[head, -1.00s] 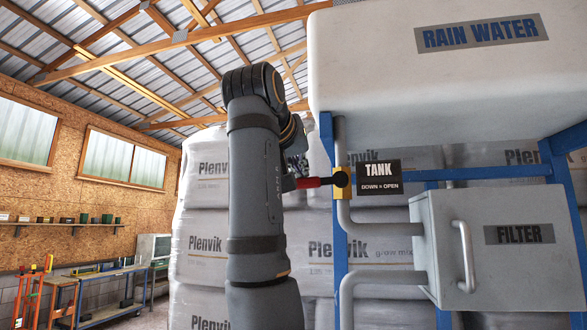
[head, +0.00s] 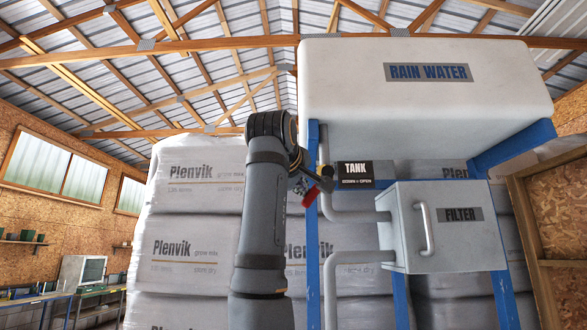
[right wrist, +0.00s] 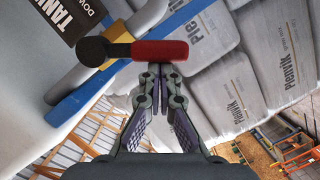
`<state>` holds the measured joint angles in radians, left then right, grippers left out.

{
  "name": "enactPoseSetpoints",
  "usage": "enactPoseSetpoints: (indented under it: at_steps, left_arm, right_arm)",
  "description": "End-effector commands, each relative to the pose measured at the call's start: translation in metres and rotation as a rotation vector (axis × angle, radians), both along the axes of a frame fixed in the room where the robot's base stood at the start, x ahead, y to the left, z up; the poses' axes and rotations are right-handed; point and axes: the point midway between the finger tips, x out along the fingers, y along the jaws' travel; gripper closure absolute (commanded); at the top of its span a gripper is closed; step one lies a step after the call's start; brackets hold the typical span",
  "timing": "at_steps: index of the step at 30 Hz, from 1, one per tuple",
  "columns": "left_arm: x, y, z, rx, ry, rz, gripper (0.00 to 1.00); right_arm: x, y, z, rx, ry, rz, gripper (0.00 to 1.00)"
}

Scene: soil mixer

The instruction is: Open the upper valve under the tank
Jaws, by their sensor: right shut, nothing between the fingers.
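The valve under the tank has a red handle (head: 311,194) with a black hub (head: 325,171). The handle slants down and left from the hub. It also shows in the right wrist view as a red grip (right wrist: 160,50) on a black hub (right wrist: 95,50). The sign (head: 356,174) beside it reads "TANK", with a smaller line below. The white tank (head: 430,85) marked "RAIN WATER" is above. My right gripper (right wrist: 159,74) is shut and empty, its fingertips right at the red handle; contact is hard to tell. My left gripper is not in view.
The grey filter box (head: 445,235) with its handle is right of the valve, joined by grey pipes (head: 345,258). Blue frame posts (head: 313,255) stand below the tank. Wrapped Plenvik bags (head: 190,240) are stacked behind my right arm.

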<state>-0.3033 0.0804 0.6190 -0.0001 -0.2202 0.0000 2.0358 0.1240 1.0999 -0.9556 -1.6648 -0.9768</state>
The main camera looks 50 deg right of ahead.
Motion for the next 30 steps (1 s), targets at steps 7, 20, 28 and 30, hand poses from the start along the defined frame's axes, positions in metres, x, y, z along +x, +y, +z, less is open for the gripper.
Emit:
enactPoseSetpoints:
  at_steps: [7, 20, 28, 30]
  left_arm:
    - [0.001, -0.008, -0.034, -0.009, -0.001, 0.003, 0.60]
    - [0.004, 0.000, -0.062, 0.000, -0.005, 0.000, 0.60]
    - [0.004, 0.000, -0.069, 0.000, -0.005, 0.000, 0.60]
    - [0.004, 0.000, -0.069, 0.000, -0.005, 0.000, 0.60]
  right_arm:
    - [-0.009, -0.007, -0.022, -0.151, 0.175, -0.001, 1.00]
    - [-0.025, -0.021, -0.034, -0.360, 0.422, -0.001, 1.00]
    - [-0.030, -0.025, -0.035, -0.358, 0.417, 0.000, 1.00]
    - [-0.030, -0.026, -0.035, -0.358, 0.417, 0.000, 1.00]
